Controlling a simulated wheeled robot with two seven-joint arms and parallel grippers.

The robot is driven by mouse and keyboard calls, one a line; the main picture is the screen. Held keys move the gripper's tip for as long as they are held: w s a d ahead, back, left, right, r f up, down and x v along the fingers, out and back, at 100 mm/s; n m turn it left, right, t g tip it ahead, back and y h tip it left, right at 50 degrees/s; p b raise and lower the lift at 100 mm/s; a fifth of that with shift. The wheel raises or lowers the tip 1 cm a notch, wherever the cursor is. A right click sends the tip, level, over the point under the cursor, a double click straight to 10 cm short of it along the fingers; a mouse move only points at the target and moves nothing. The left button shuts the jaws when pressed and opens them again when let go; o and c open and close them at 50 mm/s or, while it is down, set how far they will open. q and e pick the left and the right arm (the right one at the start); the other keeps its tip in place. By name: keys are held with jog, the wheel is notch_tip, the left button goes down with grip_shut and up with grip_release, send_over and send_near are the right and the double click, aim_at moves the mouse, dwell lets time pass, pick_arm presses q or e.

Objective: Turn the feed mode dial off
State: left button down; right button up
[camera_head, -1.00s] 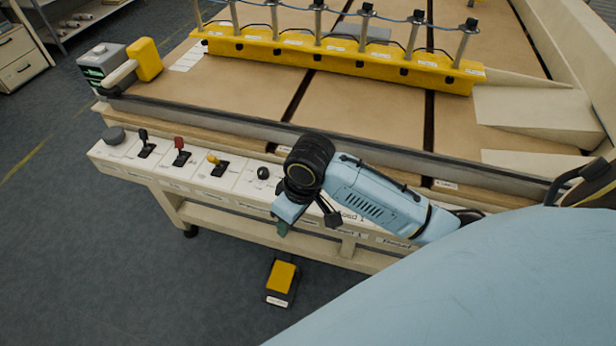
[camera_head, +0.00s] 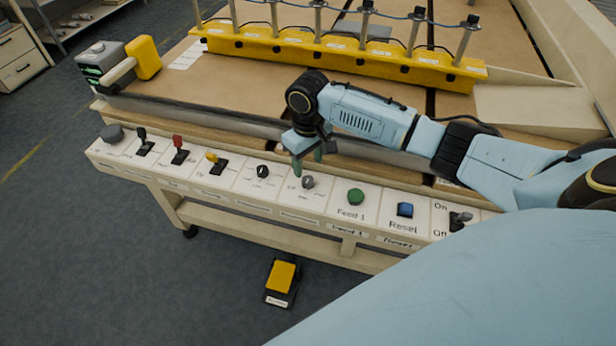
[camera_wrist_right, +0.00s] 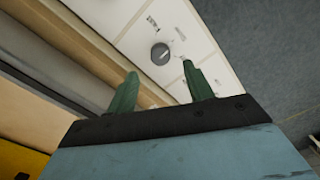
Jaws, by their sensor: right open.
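A row of controls sits on the white panel (camera_head: 335,203) along the table's front edge. It has two rotary dials, a black dial (camera_head: 262,171) and a grey dial (camera_head: 307,182); their small labels are too blurred for me to tell which is feed mode. My right gripper (camera_head: 307,166) is open and empty, just above and behind the grey dial, its green fingers pointing down. In the right wrist view a grey round dial (camera_wrist_right: 161,54) with a pale pointer mark lies beyond the gap between the fingertips (camera_wrist_right: 161,70), apart from them. My left gripper is out of view.
A black lever (camera_head: 143,143), red lever (camera_head: 179,150) and yellow lever (camera_head: 215,161) stand to the left. A green button (camera_head: 355,196), blue reset button (camera_head: 405,209) and on/off switch (camera_head: 460,220) lie right. A yellow clamp bar (camera_head: 340,61) crosses the table. A yellow pedal (camera_head: 282,275) is on the floor.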

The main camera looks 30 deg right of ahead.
aim_at(308, 179)
notch_tip(308, 179, down, 6)
jog(key=shift+r+b, duration=0.1)
jog(key=shift+b, duration=0.35)
jog(key=shift+c, duration=0.4)
jog(key=c, duration=0.9)
jog(key=shift+r+m+p, duration=0.1)
jog(key=shift+m+p, duration=0.2)
jog(key=shift+p, duration=0.45)
jog(key=m+p, duration=0.5)
jog(key=p, duration=0.3)
jog(key=shift+a+r+m, duration=0.1)
jog(key=shift+m, duration=0.2)
jog(key=m+p, duration=0.2)
jog(key=shift+m, duration=0.3)
jog(key=shift+f+m+p, duration=0.2)
jog(key=shift+m+p, duration=0.75)
jog(key=shift+m, duration=0.55)
